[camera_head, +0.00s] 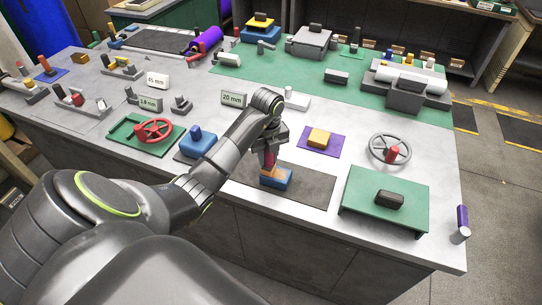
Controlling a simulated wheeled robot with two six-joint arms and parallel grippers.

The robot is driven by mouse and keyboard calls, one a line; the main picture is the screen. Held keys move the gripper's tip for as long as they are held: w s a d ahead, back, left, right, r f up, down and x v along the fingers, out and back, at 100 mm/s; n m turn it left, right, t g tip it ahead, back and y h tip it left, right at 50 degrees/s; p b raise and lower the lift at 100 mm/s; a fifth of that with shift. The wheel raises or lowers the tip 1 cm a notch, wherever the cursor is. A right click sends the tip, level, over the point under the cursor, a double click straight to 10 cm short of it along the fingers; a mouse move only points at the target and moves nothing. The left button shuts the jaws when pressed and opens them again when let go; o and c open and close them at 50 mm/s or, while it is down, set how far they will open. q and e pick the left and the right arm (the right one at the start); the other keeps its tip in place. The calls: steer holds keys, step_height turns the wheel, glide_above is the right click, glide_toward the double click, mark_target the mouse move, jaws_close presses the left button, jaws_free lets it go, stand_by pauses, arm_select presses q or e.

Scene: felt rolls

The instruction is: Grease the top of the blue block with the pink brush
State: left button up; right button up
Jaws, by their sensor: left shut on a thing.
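The blue block (278,180) sits on a dark grey mat (312,188) near the front edge of the table. My left gripper (270,148) points down above the block. It is shut on the pink brush (269,160), held roughly upright. The brush's lower, orange-tan end is at the top of the block and appears to touch it, though the exact contact is too small to tell. The gripper hides the upper part of the brush. My right gripper is not in view.
Left of the block stands a blue container (198,141). An orange block on a purple mat (335,145) is behind right. A grey handwheel (390,147) and a green board (358,203) are to the right.

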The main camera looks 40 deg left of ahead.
arm_select(q)
steer(key=shift+d, duration=0.15)
steer(key=shift+w+d+f+b, duration=0.1)
steer(key=shift+w+d+b, duration=0.15)
steer(key=shift+d, duration=0.85)
steer(key=shift+w+d+b, duration=0.1)
steer(key=shift+w+d, duration=0.2)
steer(key=shift+d, duration=0.75)
steer(key=shift+a, duration=0.1)
steer(key=shift+s+a+p, duration=0.1)
steer(key=shift+s+a, duration=0.1)
steer(key=shift+a, duration=0.55)
steer(key=shift+s+a+p, duration=0.1)
steer(key=shift+s+a, duration=0.1)
steer(key=shift+a, duration=0.5)
steer(key=shift+s+a+p, duration=0.1)
steer(key=shift+s+a, duration=0.1)
steer(key=shift+a, duration=0.55)
steer(key=shift+d, duration=0.1)
steer(key=shift+w+d, duration=0.2)
steer(key=shift+d, duration=0.55)
steer(key=shift+w+d, duration=0.2)
steer(key=shift+d, duration=0.5)
steer(key=shift+w+d, duration=0.2)
steer(key=shift+d, duration=0.55)
steer(key=shift+r, duration=0.2)
steer(key=shift+r+p, duration=0.45)
steer(key=shift+r, duration=0.2)
